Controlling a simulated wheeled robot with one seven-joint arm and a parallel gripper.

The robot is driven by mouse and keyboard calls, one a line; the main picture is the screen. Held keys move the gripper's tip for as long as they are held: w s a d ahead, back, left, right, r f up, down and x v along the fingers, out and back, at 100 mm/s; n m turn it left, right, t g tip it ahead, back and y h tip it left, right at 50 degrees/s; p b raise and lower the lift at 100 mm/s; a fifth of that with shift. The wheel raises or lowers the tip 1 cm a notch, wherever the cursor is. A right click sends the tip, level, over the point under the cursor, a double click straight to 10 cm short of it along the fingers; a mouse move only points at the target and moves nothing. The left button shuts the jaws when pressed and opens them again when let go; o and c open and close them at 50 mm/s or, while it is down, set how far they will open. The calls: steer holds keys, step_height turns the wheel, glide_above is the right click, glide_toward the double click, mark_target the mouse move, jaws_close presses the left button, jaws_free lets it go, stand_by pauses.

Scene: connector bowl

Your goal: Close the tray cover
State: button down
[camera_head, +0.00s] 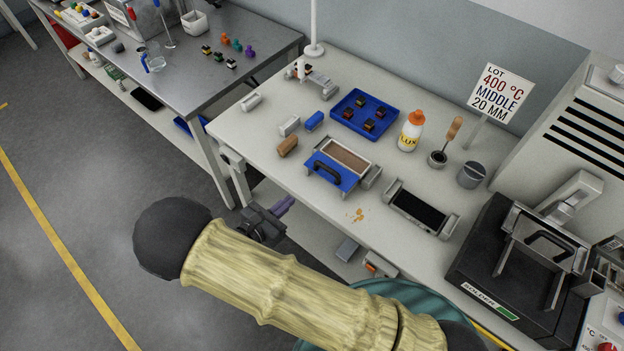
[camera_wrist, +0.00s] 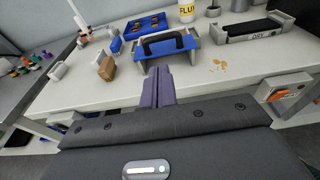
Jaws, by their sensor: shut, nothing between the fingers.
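The tray cover (camera_head: 328,178) is a blue plate with a black arched handle. It covers the near part of a grey tray (camera_head: 372,178), and the tray's brown inside (camera_head: 347,154) shows at the far part. In the wrist view the blue cover (camera_wrist: 150,57) stands just beyond my fingertips, with its handle upright. My gripper (camera_head: 284,205) has purple fingers, shut together and empty, in front of the table's near edge and apart from the cover. The fingers point toward the cover in the wrist view (camera_wrist: 158,82).
Grey, blue and brown blocks (camera_head: 288,146) lie left of the tray. Orange crumbs (camera_head: 357,215) lie near the front edge. A solder machine (camera_head: 520,265) is at right.

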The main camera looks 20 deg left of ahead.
mark_target(325, 169)
steer(key=p+x, duration=0.5)
steer(key=x, duration=0.8)
steer(key=shift+w+d+r, duration=0.1)
steer(key=shift+w+d, duration=0.05)
steer(key=shift+w, duration=0.05)
steer(key=shift+w+d+f, duration=0.1)
steer(key=shift+w+f, duration=0.1)
steer(key=shift+w, duration=0.05)
